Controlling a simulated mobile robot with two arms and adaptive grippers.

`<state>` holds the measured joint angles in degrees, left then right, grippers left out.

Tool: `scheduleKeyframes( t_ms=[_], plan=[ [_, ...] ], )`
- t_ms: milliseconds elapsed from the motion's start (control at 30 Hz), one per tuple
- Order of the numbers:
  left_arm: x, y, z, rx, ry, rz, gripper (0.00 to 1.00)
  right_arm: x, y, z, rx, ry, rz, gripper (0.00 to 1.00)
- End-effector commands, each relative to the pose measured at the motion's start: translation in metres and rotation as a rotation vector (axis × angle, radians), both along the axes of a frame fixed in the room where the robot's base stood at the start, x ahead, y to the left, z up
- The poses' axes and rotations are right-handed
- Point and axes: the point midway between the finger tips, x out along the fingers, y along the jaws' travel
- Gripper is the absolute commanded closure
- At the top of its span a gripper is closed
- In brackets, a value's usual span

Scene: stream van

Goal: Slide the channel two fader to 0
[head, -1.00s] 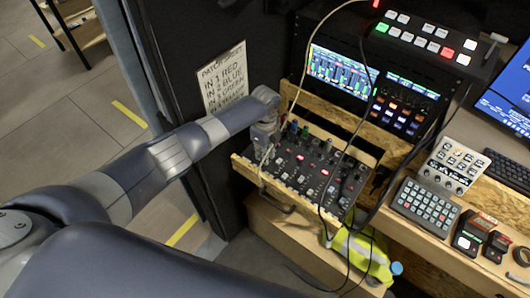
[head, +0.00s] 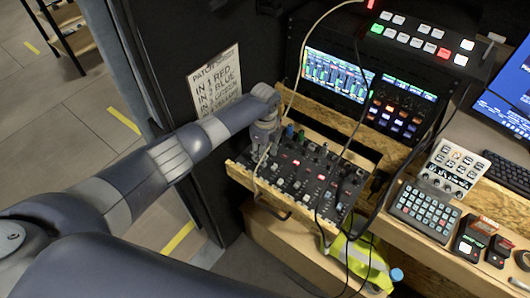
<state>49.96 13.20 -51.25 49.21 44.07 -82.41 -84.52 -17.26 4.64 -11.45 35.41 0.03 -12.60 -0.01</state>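The audio mixer (head: 312,178) is a dark panel with knobs, small faders and lit red buttons. It sits in a wooden pull-out drawer (head: 246,174) below the screens. The channel two fader is too small to tell apart from the others. My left arm reaches in from the left, and my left gripper (head: 264,140) points down at the mixer's back left part. Its fingertips are small and partly hidden, so I cannot tell if they touch a fader or how far apart they are. My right gripper is not in view.
A cable (head: 308,55) hangs down close to my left gripper, and dark cables cross the mixer's right side. A handwritten patch sheet (head: 215,82) is on the dark panel behind my arm. A button pad (head: 425,211) and a yellow vest (head: 357,262) are at the right.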

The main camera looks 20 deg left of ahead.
Motion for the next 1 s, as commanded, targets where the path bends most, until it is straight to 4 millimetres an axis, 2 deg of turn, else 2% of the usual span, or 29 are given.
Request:
scheduleKeyframes(
  t_ms=[167, 400, 533, 700, 1000],
  plan=[
    [0.002, 0.0, 0.027, -0.001, -0.006, -0.001, 0.62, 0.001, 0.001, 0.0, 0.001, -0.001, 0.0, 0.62],
    [0.002, 0.0, 0.079, -0.001, -0.005, -0.001, 0.62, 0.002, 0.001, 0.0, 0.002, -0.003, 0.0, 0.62],
    [0.001, -0.001, 0.1, -0.001, -0.003, -0.001, 0.62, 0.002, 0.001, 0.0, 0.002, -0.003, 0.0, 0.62],
    [0.001, 0.0, 0.114, 0.001, -0.001, 0.0, 0.62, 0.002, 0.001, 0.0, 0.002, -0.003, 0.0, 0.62],
    [0.001, 0.0, 0.116, 0.001, 0.0, 0.0, 0.62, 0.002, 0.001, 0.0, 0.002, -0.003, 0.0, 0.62]
  ],
)
